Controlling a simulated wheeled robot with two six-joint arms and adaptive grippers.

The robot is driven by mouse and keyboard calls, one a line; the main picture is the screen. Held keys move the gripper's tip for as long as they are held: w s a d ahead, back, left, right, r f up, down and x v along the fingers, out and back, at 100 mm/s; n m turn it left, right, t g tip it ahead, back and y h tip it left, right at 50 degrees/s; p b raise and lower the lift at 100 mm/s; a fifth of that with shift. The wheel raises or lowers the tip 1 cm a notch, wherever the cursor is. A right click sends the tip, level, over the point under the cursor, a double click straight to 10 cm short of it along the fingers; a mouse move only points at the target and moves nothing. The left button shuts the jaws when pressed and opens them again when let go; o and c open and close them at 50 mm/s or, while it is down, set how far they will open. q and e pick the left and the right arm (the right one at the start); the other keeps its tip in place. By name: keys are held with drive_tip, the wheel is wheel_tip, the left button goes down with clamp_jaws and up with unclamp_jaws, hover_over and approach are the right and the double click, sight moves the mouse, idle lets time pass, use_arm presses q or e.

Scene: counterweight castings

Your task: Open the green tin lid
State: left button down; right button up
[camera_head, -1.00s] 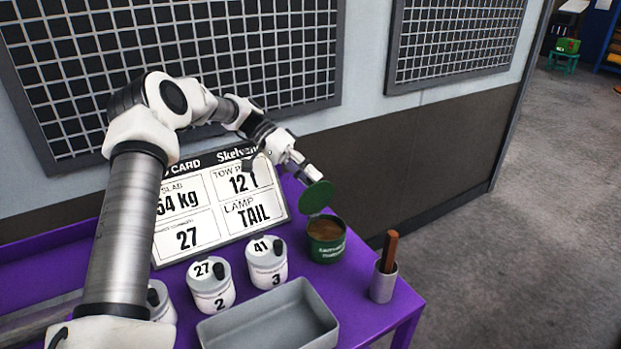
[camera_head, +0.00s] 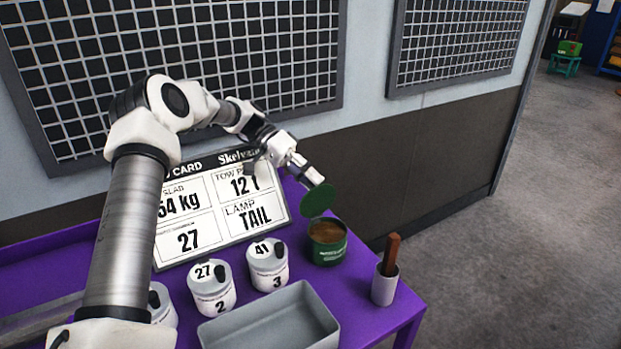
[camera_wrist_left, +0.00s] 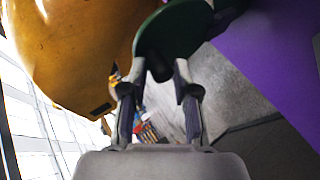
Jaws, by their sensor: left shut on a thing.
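The green tin (camera_head: 328,248) stands upright near the right end of the purple table, its top open and brown contents showing. Its round green lid (camera_head: 317,200) is raised, tilted steeply above the tin's back rim. My left gripper (camera_head: 317,182) is shut at the lid's upper edge. In the left wrist view the fingers of my left gripper (camera_wrist_left: 160,75) close on a dark knob under the green lid (camera_wrist_left: 175,32). My right gripper is in neither view.
A grey cup (camera_head: 384,288) with a brown-handled tool stands right of the tin. White numbered canisters (camera_head: 268,268) and an empty grey tray (camera_head: 270,322) are at the front. A white card board (camera_head: 220,205) leans behind. Purple table (camera_head: 355,300) is bare between tin and cup.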

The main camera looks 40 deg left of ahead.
use_arm(q)
drive_tip(key=shift+s+a+f, duration=0.1)
drive_tip(key=shift+s+f, duration=0.1)
drive_tip(key=shift+f, duration=0.5)
drive_tip(key=c, duration=1)
unclamp_jaws()
drive_tip(key=shift+w+f, duration=0.1)
drive_tip(key=shift+w+a+f, duration=0.15)
drive_tip(key=shift+a, duration=0.25)
drive_tip(key=shift+d+r, duration=0.2)
drive_tip(key=shift+r, duration=0.05)
drive_tip(key=shift+a, duration=0.2)
drive_tip(key=shift+s+a+r+p, duration=0.1)
drive_tip(key=shift+a+r, duration=0.1)
drive_tip(key=shift+a, duration=1.2)
drive_tip(key=shift+s+a+r+p, duration=0.1)
drive_tip(key=shift+a+r+p, duration=0.1)
drive_tip(key=shift+a, duration=1.2)
drive_tip(key=shift+a+r+p, duration=0.1)
drive_tip(key=shift+a+r, duration=0.1)
drive_tip(key=shift+a, duration=1.2)
